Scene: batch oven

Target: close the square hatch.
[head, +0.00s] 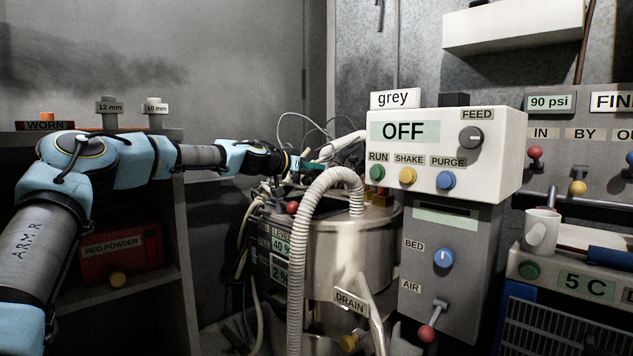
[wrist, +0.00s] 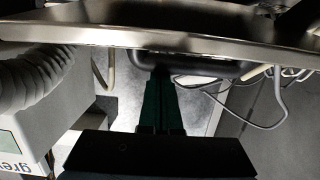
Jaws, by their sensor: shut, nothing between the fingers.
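My gripper (head: 314,164) reaches in from the left above the steel vessel (head: 335,245) in the head view. In the wrist view its green fingers (wrist: 161,82) are together and empty. A pale, tilted, plate-like piece (head: 343,145) stands just beyond the fingertips in the head view. It may be the square hatch's lid, raised, but it is small and partly hidden. A metal plate edge (wrist: 200,40) crosses the top of the wrist view, with a dark part under it near the fingertips. I cannot tell whether the fingers touch it.
A ribbed hose (head: 295,250) arches over the vessel's front and shows in the wrist view (wrist: 35,75). The white control box (head: 450,150) labelled grey stands right of the vessel. Thin cables loop behind it. A shelf with a red box (head: 120,255) is at left.

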